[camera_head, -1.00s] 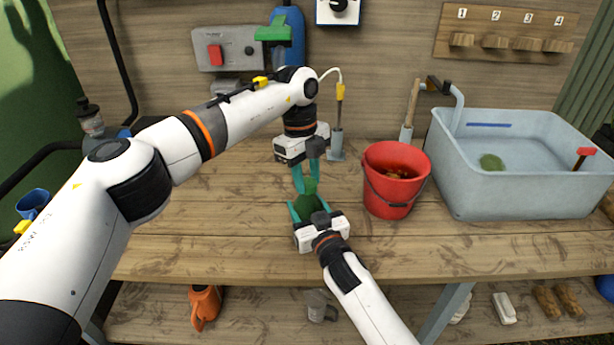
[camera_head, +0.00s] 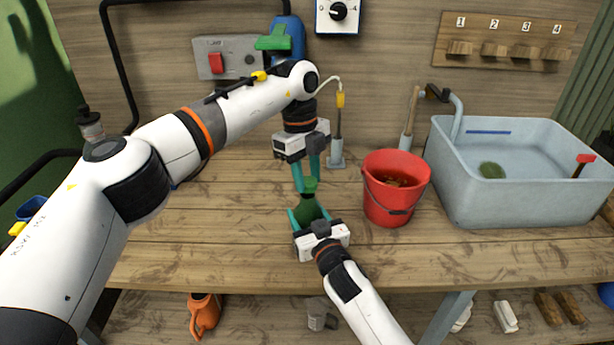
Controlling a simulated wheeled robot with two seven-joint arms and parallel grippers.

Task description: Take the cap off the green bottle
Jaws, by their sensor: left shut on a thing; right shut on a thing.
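The green bottle (camera_head: 307,211) is upright over the wooden workbench, near the middle of the view. My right gripper (camera_head: 307,214) is shut on its body from the front, with a teal finger on each side. My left gripper (camera_head: 308,186) points down from above, and its teal fingers are shut on the green cap (camera_head: 310,184) at the bottle's top. The cap is directly above the neck, partly hidden by the fingers. I cannot tell whether there is a gap between cap and neck, or whether the bottle touches the bench.
A red bucket (camera_head: 397,196) stands close to the right of the bottle. A grey-blue basin (camera_head: 520,201) fills the bench's right side. A holder (camera_head: 336,157) with a yellow-topped tool stands behind. The bench (camera_head: 215,225) is clear to the left and front.

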